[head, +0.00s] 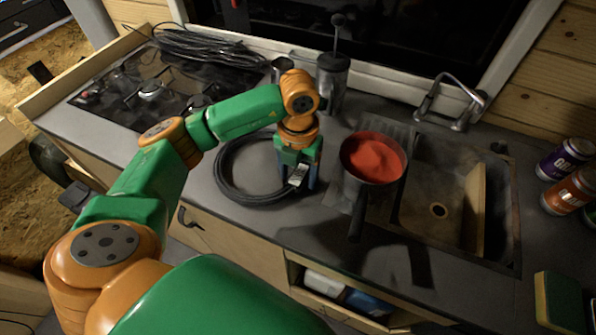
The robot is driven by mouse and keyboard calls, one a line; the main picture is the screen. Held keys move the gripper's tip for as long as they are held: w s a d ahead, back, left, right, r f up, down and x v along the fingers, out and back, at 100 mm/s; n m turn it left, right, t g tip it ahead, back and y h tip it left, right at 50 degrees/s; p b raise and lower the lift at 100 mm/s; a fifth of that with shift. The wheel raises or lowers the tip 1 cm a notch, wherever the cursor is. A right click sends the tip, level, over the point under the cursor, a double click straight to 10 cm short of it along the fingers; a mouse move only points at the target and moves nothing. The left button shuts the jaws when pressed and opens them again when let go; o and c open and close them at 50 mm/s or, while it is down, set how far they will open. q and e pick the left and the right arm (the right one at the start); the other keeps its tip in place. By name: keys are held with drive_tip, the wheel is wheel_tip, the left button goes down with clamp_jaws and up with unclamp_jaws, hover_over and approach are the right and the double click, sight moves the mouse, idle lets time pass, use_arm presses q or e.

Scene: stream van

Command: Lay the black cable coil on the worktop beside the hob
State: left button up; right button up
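The black cable coil (229,186) lies flat on the grey worktop (330,228), to the right of the hob (145,93) and in front of it. My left gripper (298,184) points down at the coil's right edge. Its two fingers look spread apart, and the gripper hides that part of the coil. I see nothing lifted in it. My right gripper is out of view.
A second bundle of black cable (205,46) lies behind the hob. A pan of red sauce (373,158) stands just right of my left gripper, beside the sink (440,210). A dark plunger pot (333,82) stands behind. Cans (566,160) are at the right.

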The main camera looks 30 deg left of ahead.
use_arm(q)
drive_tip(key=shift+r+p, duration=0.3)
drive_tip(key=shift+r, duration=0.05)
drive_tip(key=shift+r+b, duration=0.35)
wheel_tip(320, 180, up, 11)
drive_tip(key=shift+p, duration=0.4)
